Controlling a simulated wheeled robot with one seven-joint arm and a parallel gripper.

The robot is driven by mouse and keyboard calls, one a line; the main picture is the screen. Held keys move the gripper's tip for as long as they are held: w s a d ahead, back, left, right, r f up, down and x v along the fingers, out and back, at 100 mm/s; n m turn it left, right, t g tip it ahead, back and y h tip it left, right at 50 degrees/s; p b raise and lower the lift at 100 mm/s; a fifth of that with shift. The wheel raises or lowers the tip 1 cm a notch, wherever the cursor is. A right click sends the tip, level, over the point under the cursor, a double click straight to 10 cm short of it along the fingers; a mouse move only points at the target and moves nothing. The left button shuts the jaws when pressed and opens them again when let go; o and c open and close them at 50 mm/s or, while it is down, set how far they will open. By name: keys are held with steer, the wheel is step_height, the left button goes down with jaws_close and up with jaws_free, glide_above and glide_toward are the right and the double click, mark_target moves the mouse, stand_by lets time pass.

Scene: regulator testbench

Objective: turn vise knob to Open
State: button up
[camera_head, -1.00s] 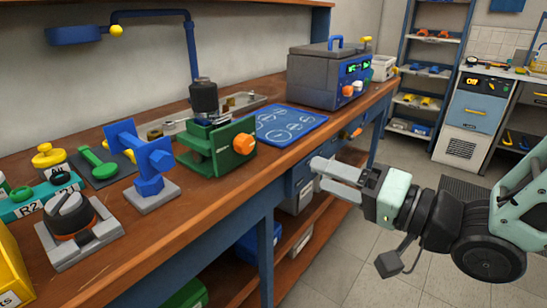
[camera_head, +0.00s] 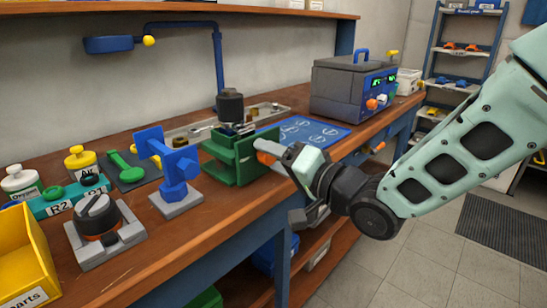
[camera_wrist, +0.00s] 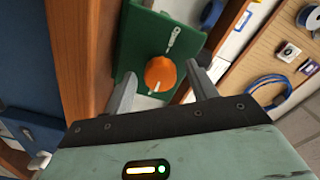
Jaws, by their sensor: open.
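The green vise (camera_head: 232,158) stands at the front edge of the bench, with a dark cylinder behind it. Its orange knob (camera_wrist: 160,74) sits on the green front panel (camera_wrist: 138,38) in the wrist view, with white markings above and below it. In the head view the knob (camera_head: 265,158) is partly hidden by my gripper (camera_head: 272,153). My gripper (camera_wrist: 160,76) is open and faces the panel. Its two fingers appear on either side of the knob, apart from it in the picture. I cannot tell how deep they reach.
A blue clamp-like fixture (camera_head: 168,165) and a grey dial base (camera_head: 100,230) stand left of the vise. A blue mat (camera_head: 318,132) and a grey instrument box (camera_head: 350,90) are to the right. Free floor lies in front of the bench (camera_head: 130,265).

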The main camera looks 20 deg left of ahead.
steer(key=shift+a, duration=0.25)
steer(key=c, duration=1)
